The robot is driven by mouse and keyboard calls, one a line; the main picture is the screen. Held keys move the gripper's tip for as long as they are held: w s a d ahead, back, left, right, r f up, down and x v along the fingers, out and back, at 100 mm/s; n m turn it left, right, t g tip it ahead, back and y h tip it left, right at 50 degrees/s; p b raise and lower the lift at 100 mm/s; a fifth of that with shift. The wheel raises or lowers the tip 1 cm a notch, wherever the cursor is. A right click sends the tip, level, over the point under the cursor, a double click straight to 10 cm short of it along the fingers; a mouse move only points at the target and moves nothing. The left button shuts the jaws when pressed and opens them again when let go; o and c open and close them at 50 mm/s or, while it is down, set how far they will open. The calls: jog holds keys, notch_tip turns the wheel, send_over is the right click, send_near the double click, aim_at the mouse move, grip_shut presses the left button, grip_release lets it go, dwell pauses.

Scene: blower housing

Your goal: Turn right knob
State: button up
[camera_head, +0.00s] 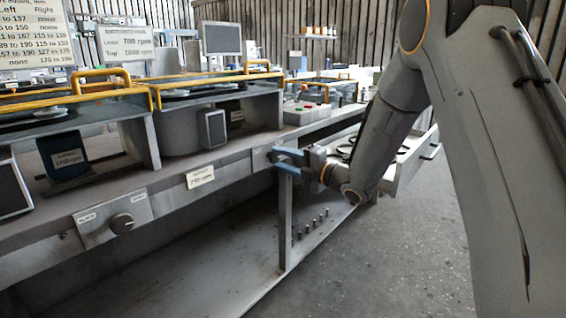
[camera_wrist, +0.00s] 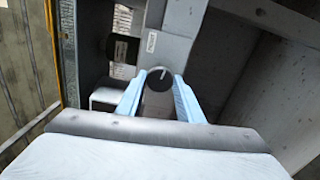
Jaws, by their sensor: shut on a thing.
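The right knob (camera_wrist: 159,79) is a dark round dial with a light pointer mark, on a grey plate (camera_wrist: 171,48) in the wrist view. My gripper (camera_wrist: 158,90) has two light-blue fingers, one on each side of the knob, and is shut on it.
The bench front (camera_head: 60,218) runs from lower left to the middle. A label (camera_head: 200,177) sits between the knobs. Yellow handles (camera_head: 105,76) and covers stand above. A leg (camera_head: 285,220) stands below my gripper, beside several small pegs (camera_head: 312,222). The floor (camera_head: 400,250) at right is open.

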jog(key=shift+s+a, duration=0.1)
jog(key=shift+a, duration=0.05)
jog(key=o, duration=1.1)
jog(key=shift+a, duration=0.1)
jog(key=shift+c, duration=0.2)
jog(key=shift+d, duration=0.2)
jog(key=shift+d, duration=0.15)
jog(key=v, duration=0.7)
jog(key=shift+s, duration=0.3)
jog(key=shift+d, duration=0.15)
